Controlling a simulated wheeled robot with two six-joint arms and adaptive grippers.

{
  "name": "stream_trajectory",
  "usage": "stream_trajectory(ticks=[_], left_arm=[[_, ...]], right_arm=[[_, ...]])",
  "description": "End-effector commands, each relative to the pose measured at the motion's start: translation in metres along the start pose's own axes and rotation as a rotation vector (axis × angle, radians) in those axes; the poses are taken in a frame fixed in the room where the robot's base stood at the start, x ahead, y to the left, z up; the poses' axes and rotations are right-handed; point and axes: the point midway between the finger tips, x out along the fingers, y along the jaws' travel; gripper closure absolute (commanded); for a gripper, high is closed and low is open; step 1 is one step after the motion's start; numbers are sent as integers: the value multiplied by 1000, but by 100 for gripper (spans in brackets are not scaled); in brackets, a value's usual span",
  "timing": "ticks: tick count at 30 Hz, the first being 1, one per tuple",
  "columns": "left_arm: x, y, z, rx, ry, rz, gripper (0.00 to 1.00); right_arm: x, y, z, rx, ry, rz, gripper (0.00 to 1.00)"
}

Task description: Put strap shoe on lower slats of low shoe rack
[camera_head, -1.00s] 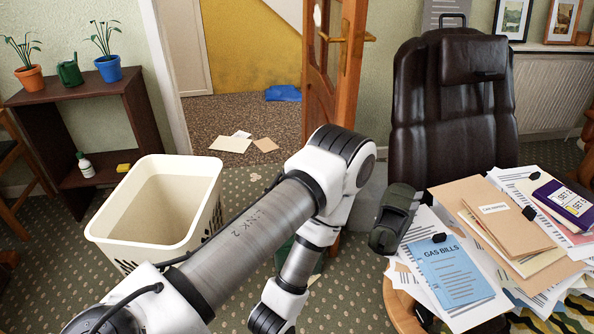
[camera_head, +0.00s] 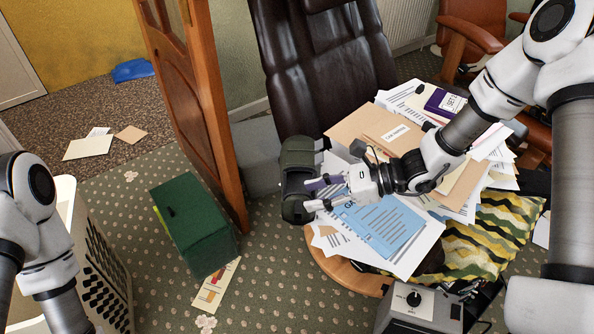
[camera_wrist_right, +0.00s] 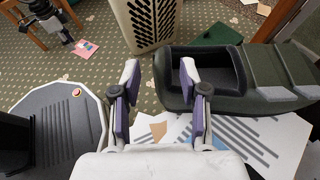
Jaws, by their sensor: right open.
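The strap shoe (camera_head: 296,165) is dark green with broad straps and an open top. It lies on papers at the left edge of the round table and partly overhangs it. It also shows at the upper right of the right wrist view (camera_wrist_right: 275,75). My right gripper (camera_head: 312,195) is open, its fingertips over the shoe's near end. In the right wrist view (camera_wrist_right: 158,75), one finger overlaps the shoe and the other is left of it; I cannot tell if they touch. A dark gripper-like part, probably my left gripper (camera_wrist_right: 60,30), shows at top left. No shoe rack is in view.
The round wooden table (camera_head: 345,274) is heaped with papers, folders and a blue gas bills sheet (camera_head: 382,228). A leather chair (camera_head: 325,75) stands behind it. A green box (camera_head: 195,228), a wooden door (camera_head: 190,105) and a cream basket (camera_head: 100,270) stand left. Patterned carpet lies between.

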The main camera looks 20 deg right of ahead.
Motion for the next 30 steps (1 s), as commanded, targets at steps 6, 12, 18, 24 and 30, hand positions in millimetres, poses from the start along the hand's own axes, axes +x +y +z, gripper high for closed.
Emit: stream_trajectory(ticks=[6, 12, 18, 24, 30], left_arm=[[14, 0, 0, 0, 0, 0, 61], [14, 0, 0, 0, 0, 0, 61], [14, 0, 0, 0, 1, 0, 61], [14, 0, 0, 0, 1, 0, 61], [14, 0, 0, 0, 0, 0, 61]], right_arm=[[38, -1, -9, -3, 6, 6, 56], [47, -1, -7, -2, 3, 2, 56], [47, -1, -7, -2, 3, 3, 92], [46, -1, -6, -4, 3, 3, 100], [46, -1, -6, -4, 3, 4, 100]])
